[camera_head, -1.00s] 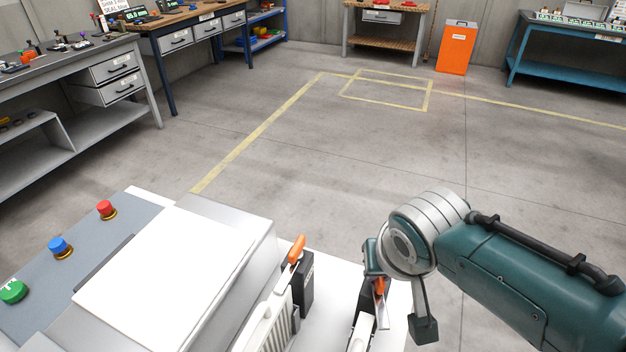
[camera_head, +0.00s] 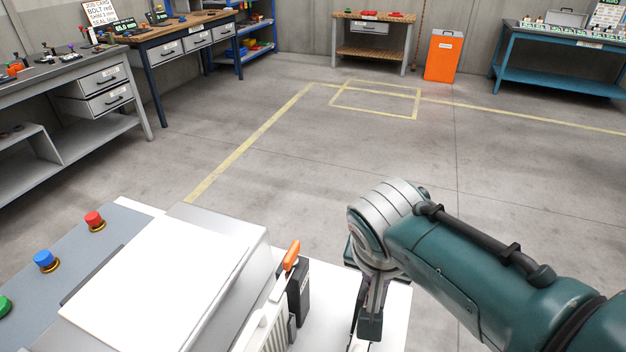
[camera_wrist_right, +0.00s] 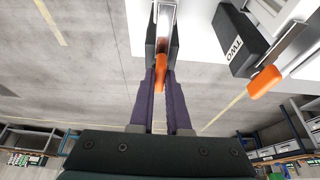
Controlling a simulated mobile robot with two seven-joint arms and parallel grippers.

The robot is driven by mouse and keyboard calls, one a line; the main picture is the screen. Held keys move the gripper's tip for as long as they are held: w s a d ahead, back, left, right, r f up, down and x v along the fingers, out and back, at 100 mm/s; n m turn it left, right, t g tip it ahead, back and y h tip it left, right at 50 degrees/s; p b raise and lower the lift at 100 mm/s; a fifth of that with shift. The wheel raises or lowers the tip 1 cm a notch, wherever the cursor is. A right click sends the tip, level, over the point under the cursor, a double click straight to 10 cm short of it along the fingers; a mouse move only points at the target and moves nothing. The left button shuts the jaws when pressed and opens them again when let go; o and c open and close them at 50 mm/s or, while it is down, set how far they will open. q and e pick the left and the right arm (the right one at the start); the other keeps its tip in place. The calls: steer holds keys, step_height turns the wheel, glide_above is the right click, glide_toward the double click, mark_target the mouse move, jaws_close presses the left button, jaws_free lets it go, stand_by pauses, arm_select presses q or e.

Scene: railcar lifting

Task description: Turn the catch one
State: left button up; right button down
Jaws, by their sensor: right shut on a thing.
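My right gripper (camera_head: 370,305) is at the right-hand catch on the white machine top. In the right wrist view, the two fingers of the gripper (camera_wrist_right: 161,50) are shut around the metal lever of this catch, with its orange tip (camera_wrist_right: 161,80) between them. No label shows on this held catch. Beside it, the other catch carries a label reading TWO (camera_wrist_right: 234,42); its orange tip (camera_wrist_right: 264,80) is free. In the head view this other catch stands left of my gripper with its orange tip (camera_head: 291,254) raised. My left gripper is not in view.
A white cover (camera_head: 160,290) lies left of the catches. A red button (camera_head: 95,220) and a blue button (camera_head: 46,260) are on the grey panel at the left. Clear concrete floor lies beyond, with workbenches and an orange bin (camera_head: 442,55) farther back.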

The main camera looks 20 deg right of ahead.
steer(key=c, duration=0.9)
jaws_free()
steer(key=shift+r, duration=0.3)
steer(key=shift+p+v, duration=1.65)
steer(key=shift+v, duration=3)
steer(key=shift+s, duration=0.2)
